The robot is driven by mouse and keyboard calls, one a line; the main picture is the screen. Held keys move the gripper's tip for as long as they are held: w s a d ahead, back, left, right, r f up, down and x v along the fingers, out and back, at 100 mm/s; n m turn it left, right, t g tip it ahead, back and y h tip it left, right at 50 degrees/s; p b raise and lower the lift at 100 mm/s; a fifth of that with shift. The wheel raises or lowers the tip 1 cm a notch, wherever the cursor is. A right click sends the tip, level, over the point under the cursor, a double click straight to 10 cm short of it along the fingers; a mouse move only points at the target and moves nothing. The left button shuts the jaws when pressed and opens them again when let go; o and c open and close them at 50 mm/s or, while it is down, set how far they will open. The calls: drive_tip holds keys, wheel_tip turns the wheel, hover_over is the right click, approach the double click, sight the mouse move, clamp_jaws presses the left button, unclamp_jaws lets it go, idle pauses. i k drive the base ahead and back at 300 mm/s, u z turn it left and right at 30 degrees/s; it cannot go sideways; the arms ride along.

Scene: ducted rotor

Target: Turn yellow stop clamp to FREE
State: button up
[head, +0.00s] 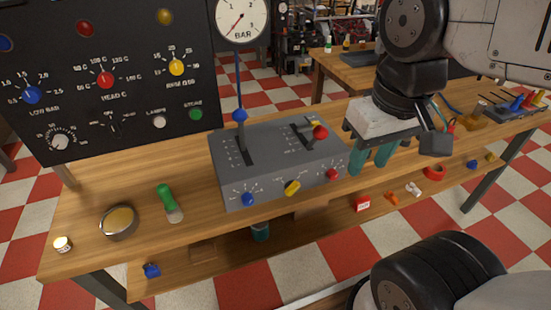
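The grey control box (275,165) sits on the wooden bench. A yellow knob (292,187) is on its front face, between a blue knob (248,199) and a red knob (332,174); its pointer lies tilted, up to the right. Another small yellow part (315,125) shows on the box top beside a red-balled lever (320,132). I cannot tell by lettering which yellow part is the stop clamp; the print is too small to read. My gripper (372,158) hangs right of the box, apart from both yellow parts. Its teal fingers seem slightly apart and empty.
A black panel (120,75) with knobs and a gauge (240,18) stand behind left. A blue-tipped lever (240,116) rises from the box. A green-handled tool (167,200) and a round tin (118,221) lie left. Free room lies before the box.

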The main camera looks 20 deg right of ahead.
sight(291, 187)
drive_tip(key=z, duration=0.1)
drive_tip(key=k, duration=0.75)
drive_tip(key=z, duration=0.95)
